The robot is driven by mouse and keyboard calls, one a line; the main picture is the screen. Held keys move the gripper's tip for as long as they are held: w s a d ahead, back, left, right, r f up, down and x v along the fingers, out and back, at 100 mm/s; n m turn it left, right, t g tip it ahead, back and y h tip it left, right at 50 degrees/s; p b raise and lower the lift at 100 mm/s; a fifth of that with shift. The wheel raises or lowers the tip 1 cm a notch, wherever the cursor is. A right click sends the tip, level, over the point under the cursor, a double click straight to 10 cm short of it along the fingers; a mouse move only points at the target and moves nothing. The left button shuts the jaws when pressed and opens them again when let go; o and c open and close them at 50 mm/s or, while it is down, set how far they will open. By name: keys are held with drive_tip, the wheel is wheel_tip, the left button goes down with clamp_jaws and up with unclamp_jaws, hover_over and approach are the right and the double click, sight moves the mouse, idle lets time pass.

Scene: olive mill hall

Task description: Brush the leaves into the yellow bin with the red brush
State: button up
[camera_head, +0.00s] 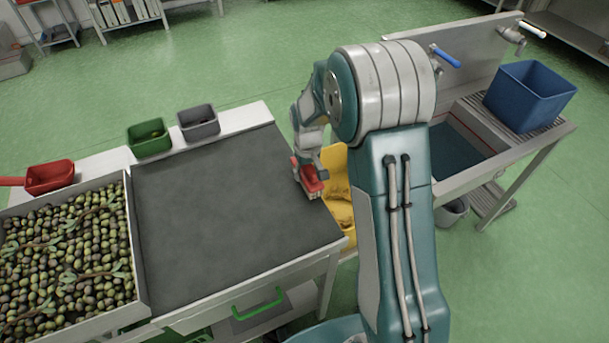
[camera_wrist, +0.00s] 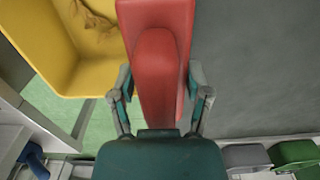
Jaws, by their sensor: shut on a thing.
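My gripper (camera_wrist: 160,105) is shut on the red brush (camera_wrist: 158,50), with a finger on each side of its handle. In the head view the brush (camera_head: 311,179) is at the right edge of the dark grey tabletop (camera_head: 220,190), bristles down. I cannot tell whether the bristles touch the surface. The yellow bin (camera_head: 338,160) is just beyond that edge, lower down and partly hidden by my arm. In the wrist view the yellow bin (camera_wrist: 60,50) is left of the brush, and some brownish leaves (camera_wrist: 95,20) lie in it. I see no leaves on the tabletop.
A tray of olives with some leafy twigs (camera_head: 75,255) stands at the left. A red scoop (camera_head: 50,177), a green tub (camera_head: 150,138) and a grey tub (camera_head: 198,122) line the back edge. A sink with a blue crate (camera_head: 529,97) is at the right. The tabletop is clear.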

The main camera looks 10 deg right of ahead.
drive_tip(key=shift+s+a+r, duration=0.1)
drive_tip(key=shift+a+r, duration=0.1)
drive_tip(key=shift+r, duration=0.85)
drive_tip(key=shift+a+r, duration=0.2)
drive_tip(key=shift+r, duration=0.85)
